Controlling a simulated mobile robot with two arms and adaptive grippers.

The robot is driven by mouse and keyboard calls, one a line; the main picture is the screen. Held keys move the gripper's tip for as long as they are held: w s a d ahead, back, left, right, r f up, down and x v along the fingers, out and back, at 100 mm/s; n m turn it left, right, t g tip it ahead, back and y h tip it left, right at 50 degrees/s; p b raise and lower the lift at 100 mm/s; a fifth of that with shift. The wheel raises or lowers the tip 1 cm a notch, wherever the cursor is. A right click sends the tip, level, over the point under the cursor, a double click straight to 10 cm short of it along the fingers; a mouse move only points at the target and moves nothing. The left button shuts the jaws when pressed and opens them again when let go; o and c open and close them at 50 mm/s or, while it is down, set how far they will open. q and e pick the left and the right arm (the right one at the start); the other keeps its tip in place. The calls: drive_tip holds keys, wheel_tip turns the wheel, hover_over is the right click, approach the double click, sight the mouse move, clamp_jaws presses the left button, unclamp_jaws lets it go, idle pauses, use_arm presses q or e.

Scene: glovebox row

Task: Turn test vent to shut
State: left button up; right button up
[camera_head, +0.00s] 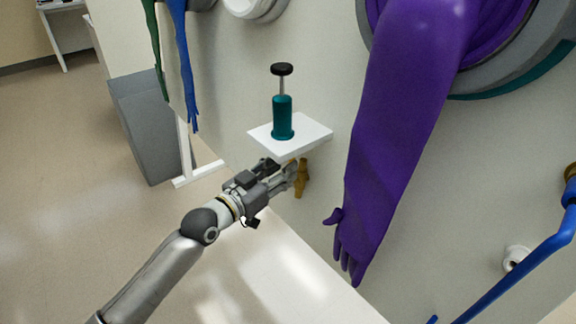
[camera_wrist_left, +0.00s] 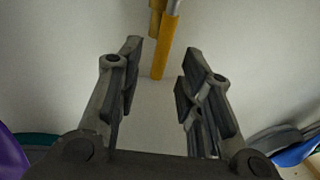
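A yellow-brown handle (camera_head: 302,178) sticks out of the pale wall just below a small white shelf. No label shows on it, so I cannot confirm that it is the test vent. In the left wrist view the yellow handle (camera_wrist_left: 166,45) is a narrow upright bar, with a grey metal piece at its top. My left gripper (camera_head: 285,172) is below the shelf with its fingers pointing at the handle. Its two fingers are apart, and the handle's lower end shows in the gap beyond the fingertips. Contact cannot be told. My right gripper is not in view.
The white shelf (camera_head: 290,134) holds a teal pump-like cylinder (camera_head: 282,117) with a black knob, right above my left gripper. A long purple glove (camera_head: 400,130) hangs to the right. A blue pipe (camera_head: 520,270) stands at far right. Open floor (camera_head: 60,190) lies left.

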use_arm(q)
drive_tip(key=shift+x, duration=1.5)
clamp_jaws()
